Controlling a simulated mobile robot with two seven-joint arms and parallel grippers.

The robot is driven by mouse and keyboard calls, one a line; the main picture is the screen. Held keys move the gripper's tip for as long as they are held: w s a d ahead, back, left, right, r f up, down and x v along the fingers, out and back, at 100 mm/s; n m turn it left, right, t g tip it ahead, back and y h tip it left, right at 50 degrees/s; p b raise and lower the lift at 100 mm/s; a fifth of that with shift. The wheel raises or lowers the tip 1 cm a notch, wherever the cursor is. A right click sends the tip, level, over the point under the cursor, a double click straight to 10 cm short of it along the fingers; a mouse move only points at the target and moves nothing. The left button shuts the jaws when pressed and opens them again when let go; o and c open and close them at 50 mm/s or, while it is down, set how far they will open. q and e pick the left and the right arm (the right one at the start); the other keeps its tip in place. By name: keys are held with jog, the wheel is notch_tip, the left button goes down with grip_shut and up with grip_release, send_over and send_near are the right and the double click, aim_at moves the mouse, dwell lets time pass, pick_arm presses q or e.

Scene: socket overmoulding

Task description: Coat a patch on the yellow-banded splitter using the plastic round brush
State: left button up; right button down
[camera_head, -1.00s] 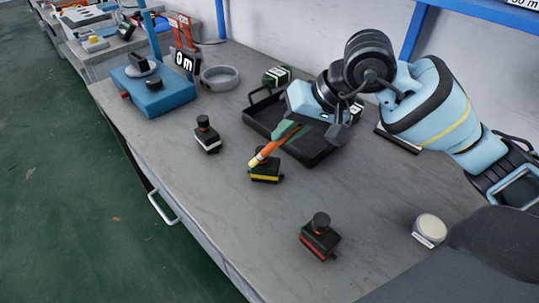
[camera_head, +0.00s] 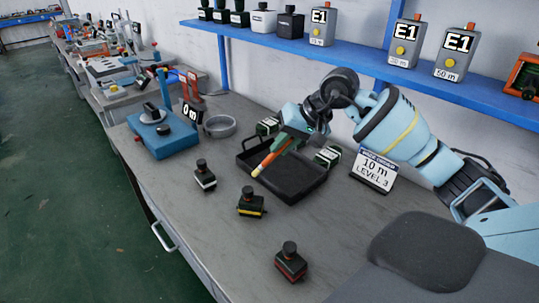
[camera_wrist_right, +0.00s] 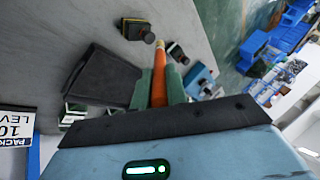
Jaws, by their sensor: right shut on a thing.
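The yellow-banded splitter (camera_head: 251,207) is a small dark block with a yellow stripe and a black knob, upright on the bench. It also shows near the top of the right wrist view (camera_wrist_right: 136,29). My right gripper (camera_head: 286,142) is shut on the round brush (camera_head: 268,161), which has an orange handle and a pale tip. The brush slants down to the left above the black tray, with its tip apart from the splitter. In the right wrist view the brush (camera_wrist_right: 159,82) sits between green fingers. I cannot make out any coating on the splitter. My left gripper is not in view.
A black tray (camera_head: 290,195) lies behind the splitter. A white-banded splitter (camera_head: 204,180) and a red-banded splitter (camera_head: 290,266) stand on either side. A blue box (camera_head: 165,140), a grey ring (camera_head: 219,126) and a level sign (camera_head: 374,171) are further back.

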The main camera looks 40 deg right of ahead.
jog(key=shift+d+r, duration=0.15)
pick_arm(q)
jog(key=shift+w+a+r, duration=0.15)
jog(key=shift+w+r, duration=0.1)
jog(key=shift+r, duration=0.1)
